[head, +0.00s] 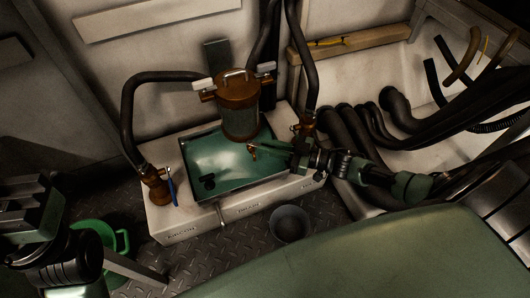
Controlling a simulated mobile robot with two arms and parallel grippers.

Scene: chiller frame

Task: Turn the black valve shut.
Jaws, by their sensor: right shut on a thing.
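My right gripper (256,151) reaches in from the right, over the green-lined basin (205,155) and just below the copper-coloured canister (238,92). It is shut on a small copper-coloured piece at its tip, too small to identify. A brass fitting (303,127) with a black hose stands just behind my right wrist. No black valve handle shows clearly on it; my arm hides part of that area. The left brass fitting (154,182) carries a blue handle (171,190). My left arm shows at the lower left, without clear fingers.
A grey bucket (290,223) stands on the floor before the pale box (240,212). A green bucket (122,241) is at left. Thick black hoses (375,130) crowd the right side. A green surface (370,260) fills the lower right.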

